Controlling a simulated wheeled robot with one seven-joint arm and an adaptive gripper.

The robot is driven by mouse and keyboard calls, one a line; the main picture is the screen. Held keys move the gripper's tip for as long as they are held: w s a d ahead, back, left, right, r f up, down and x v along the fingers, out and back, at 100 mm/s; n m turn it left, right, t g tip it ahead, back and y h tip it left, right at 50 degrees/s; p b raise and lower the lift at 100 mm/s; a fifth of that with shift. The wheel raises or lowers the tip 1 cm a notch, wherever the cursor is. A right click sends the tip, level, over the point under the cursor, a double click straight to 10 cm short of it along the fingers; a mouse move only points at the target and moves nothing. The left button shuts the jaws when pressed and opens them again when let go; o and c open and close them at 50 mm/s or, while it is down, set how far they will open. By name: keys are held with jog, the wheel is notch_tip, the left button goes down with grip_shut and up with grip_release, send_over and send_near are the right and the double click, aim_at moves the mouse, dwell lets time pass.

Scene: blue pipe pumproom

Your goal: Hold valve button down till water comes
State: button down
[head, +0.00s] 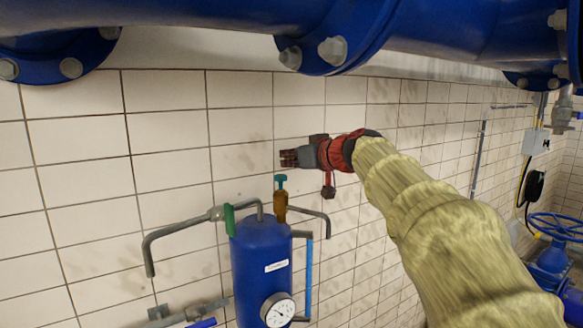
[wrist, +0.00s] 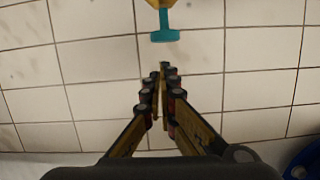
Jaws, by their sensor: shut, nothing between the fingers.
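The valve button is a teal T-shaped cap (head: 280,181) on an orange-brown valve body (head: 281,207), on top of a blue tank (head: 262,265) in the head view. The teal cap also shows at the top of the wrist view (wrist: 165,32), ahead of the fingertips and apart from them. My gripper (head: 288,158) is above the cap in the head view, pointing left, with a visible gap. In the wrist view my gripper (wrist: 165,72) has its fingers together and empty. No water shows at the bent outlet pipes (head: 150,262).
A round gauge (head: 278,311) sits on the tank front, and a green lever (head: 229,220) stands beside the valve. Large blue pipes (head: 230,14) with bolted flanges run overhead. A tiled wall (head: 165,130) is close behind. A blue handwheel (head: 555,227) is at right.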

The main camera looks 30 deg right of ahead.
jog(key=b+v, duration=0.3)
jog(key=v, duration=0.6)
jog(key=shift+s, duration=0.45)
